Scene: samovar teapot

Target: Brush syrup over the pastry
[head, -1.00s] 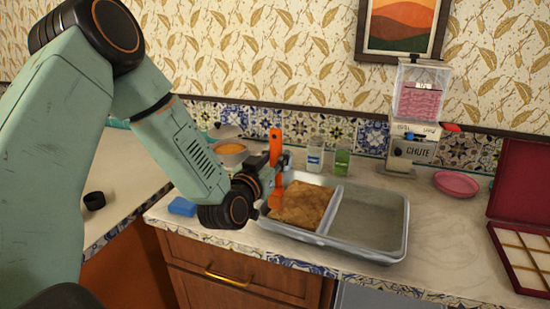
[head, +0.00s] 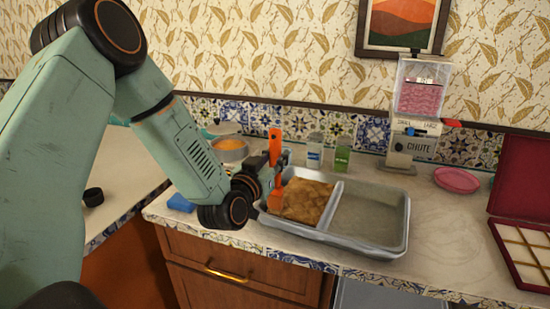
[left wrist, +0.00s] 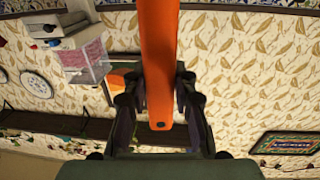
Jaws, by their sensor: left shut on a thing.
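The pastry (head: 306,201) is a golden-brown slab in the left compartment of a grey metal tray (head: 405,225). My left gripper (head: 275,170) is shut on an orange brush (head: 275,147), held upright over the pastry's left edge. The lower end of the brush is at the pastry's left side; I cannot tell whether it touches. In the left wrist view the orange handle (left wrist: 159,60) runs between the fingers. A metal bowl (head: 230,153) with orange contents, perhaps the syrup, stands behind the left gripper. My right gripper is not in view.
The tray's right compartment (head: 368,215) is empty. Two small jars, one white-and-blue (head: 314,156) and one green (head: 342,159), stand behind the tray. A dispenser (head: 416,115), a pink plate (head: 457,180) and an open red box (head: 520,245) are to the right. A blue block (head: 181,203) lies left.

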